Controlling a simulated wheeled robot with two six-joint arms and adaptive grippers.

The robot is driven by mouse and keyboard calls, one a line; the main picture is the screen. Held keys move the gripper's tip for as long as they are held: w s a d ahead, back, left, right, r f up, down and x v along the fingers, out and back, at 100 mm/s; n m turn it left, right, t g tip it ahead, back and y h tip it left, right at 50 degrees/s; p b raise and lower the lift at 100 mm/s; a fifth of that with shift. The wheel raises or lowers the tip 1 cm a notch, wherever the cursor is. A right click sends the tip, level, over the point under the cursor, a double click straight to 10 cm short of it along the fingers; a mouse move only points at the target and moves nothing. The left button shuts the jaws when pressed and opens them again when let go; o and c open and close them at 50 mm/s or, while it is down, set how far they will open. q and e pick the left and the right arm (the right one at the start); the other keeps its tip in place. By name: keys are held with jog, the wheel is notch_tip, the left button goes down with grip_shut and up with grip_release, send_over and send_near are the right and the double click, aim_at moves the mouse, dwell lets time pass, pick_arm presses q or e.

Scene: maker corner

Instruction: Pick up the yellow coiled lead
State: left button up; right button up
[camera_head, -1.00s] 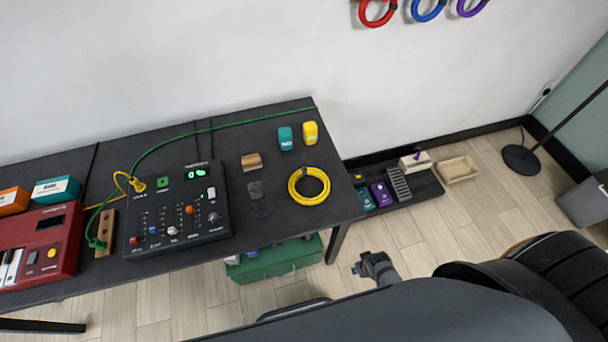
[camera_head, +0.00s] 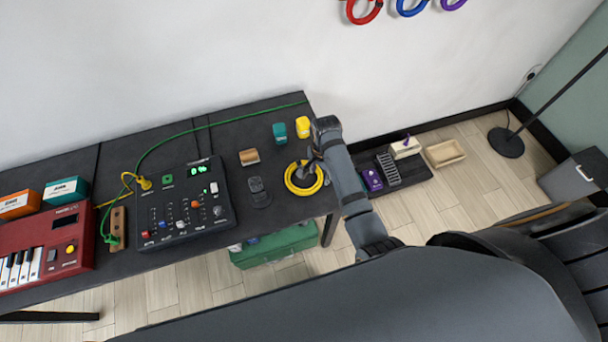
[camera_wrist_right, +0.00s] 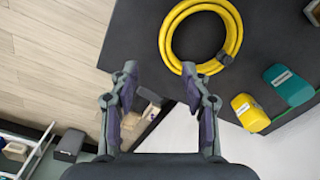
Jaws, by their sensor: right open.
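The yellow coiled lead (camera_head: 290,186) lies flat near the right end of the dark table. It also shows in the right wrist view (camera_wrist_right: 168,40), at the top, ahead of the fingers. My right gripper (camera_head: 308,168) is over the coil's right side in the head view and hides part of it. In the right wrist view my right gripper (camera_wrist_right: 159,85) is open with nothing between its fingers. The right fingertip appears close to the coil's lower edge; I cannot tell if they touch. My left gripper is not in view.
Beside the coil on the dark table (camera_head: 225,135) are a dark handheld device (camera_head: 258,190), a teal box (camera_head: 280,133), a yellow box (camera_head: 303,127) and a brown block (camera_head: 249,157). A mixer (camera_head: 185,205) stands to the left. A green case (camera_head: 275,246) is below.

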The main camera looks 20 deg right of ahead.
jog(key=w+a+r+m, duration=0.1)
send_over(315, 187)
jog(key=f, duration=0.5)
jog(key=shift+w+d, duration=0.1)
jog(key=shift+w, duration=0.15)
jog(key=f, duration=0.3)
jog(key=f+p, duration=0.1)
jog(key=f, duration=0.1)
jog(key=shift+s+f, duration=0.1)
jog(key=shift+s, duration=0.15)
grip_shut()
